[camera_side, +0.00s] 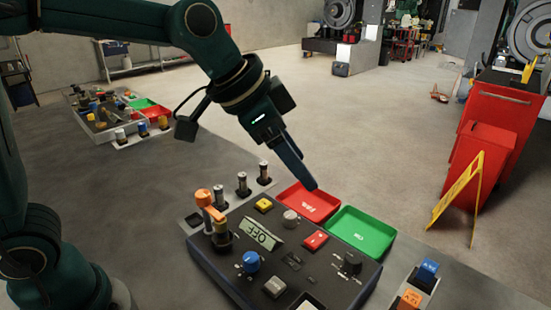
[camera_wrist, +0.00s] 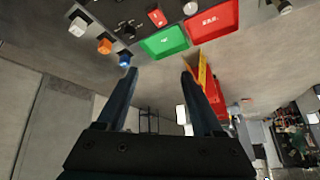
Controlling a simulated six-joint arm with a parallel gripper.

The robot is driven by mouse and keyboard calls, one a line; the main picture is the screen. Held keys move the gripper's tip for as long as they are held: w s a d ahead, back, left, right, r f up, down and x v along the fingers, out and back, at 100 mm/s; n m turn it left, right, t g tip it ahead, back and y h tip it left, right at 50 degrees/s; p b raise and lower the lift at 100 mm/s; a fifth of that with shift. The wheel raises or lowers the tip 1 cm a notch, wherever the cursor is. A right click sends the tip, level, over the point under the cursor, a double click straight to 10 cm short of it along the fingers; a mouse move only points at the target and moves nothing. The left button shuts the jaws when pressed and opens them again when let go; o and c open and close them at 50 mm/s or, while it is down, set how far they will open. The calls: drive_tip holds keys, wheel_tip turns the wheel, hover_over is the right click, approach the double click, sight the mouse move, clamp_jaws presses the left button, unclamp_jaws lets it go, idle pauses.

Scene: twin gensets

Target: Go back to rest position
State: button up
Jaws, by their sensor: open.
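My gripper (camera_side: 303,178) hangs at the end of my dark green arm, above the far side of the control panel (camera_side: 222,272) and close to the red tray (camera_side: 309,202) in the side view. In the wrist view my gripper (camera_wrist: 160,72) shows two dark fingers spread apart with nothing between them. The green tray (camera_side: 362,231) lies to the right of the red one. Both trays look empty. In the wrist view the green tray (camera_wrist: 165,41) and the red tray (camera_wrist: 212,20) lie beyond the fingertips.
A yellow floor sign (camera_side: 460,198) and red cabinet (camera_side: 502,112) stand beyond.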

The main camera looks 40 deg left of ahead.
drive_tip(key=s+a+f+n+y, duration=0.1)
drive_tip(key=s+a+f+n, duration=0.1)
drive_tip(key=s, duration=0.6)
drive_tip(key=s+a+f+n+y, duration=0.1)
drive_tip(key=s+a+f+n, duration=0.1)
drive_tip(key=s+a+n, duration=0.3)
drive_tip(key=s+a, duration=0.2)
drive_tip(key=s, duration=0.1)
drive_tip(key=shift+f+y, duration=0.35)
drive_tip(key=shift+y, duration=0.05)
